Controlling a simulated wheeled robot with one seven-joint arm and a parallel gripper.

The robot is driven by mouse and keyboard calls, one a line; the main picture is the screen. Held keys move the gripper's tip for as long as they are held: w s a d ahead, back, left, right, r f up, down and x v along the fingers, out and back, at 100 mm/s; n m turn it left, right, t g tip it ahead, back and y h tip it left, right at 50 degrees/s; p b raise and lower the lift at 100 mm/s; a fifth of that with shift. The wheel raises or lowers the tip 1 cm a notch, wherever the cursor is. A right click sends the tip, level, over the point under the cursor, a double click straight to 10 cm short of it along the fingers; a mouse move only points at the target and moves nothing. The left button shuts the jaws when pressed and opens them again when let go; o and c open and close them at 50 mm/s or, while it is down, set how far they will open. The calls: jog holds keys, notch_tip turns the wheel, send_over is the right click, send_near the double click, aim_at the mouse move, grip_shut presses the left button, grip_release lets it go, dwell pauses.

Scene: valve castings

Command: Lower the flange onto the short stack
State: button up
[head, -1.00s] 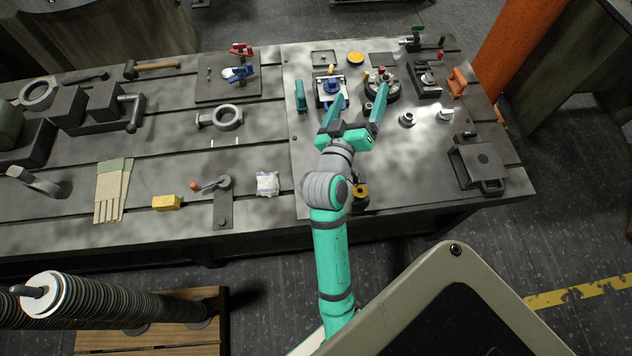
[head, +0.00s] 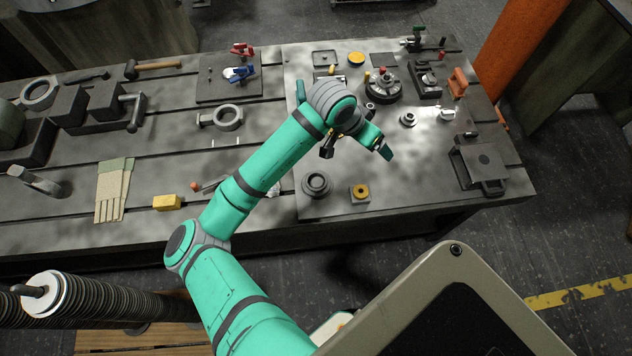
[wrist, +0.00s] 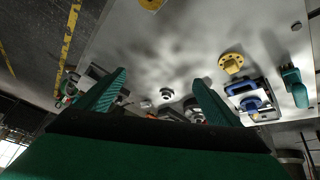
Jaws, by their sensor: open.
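A grey stepped round piece that looks like a flange (head: 317,184) sits near the table's front edge in the head view. Beside it on the right is a low square piece with a yellow ring on top (head: 360,193); I cannot tell whether it is the short stack. In the wrist view a yellow flanged disc (wrist: 231,63) lies near a blue valve part (wrist: 255,103); I cannot match it surely to the head view. My gripper (wrist: 158,80) is open, with nothing seen between its fingers. In the head view my arm hides part of the table.
A yellow disc (head: 356,58) and a round dark fixture (head: 384,87) stand toward the back. A small grey hub (head: 408,118) and a dark box-shaped casting (head: 478,165) are at the right. The front middle right of the table is mostly clear.

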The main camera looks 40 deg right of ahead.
jog(key=w+a+f+t+y, duration=0.1)
jog(key=w+a+f+y, duration=0.15)
jog(key=a, duration=0.45)
jog(key=w+a+f+y, duration=0.1)
jog(key=w+a+y, duration=0.25)
jog(key=a, duration=0.25)
send_over(317, 181)
jog(key=shift+m, duration=0.3)
jog(key=f, duration=0.4)
jog(key=shift+s+f, duration=0.2)
jog(key=shift+f, duration=0.05)
jog(key=shift+w+a+f, duration=0.1)
jog(key=shift+w+f, duration=0.05)
jog(key=shift+f, duration=1.25)
jog(key=shift+w+a+f, duration=0.1)
jog(key=shift+w+f, duration=0.05)
jog(key=shift+f, duration=1.25)
jog(key=shift+s+d, duration=0.15)
jog(key=c, duration=1.5)
jog(key=shift+r, duration=0.2)
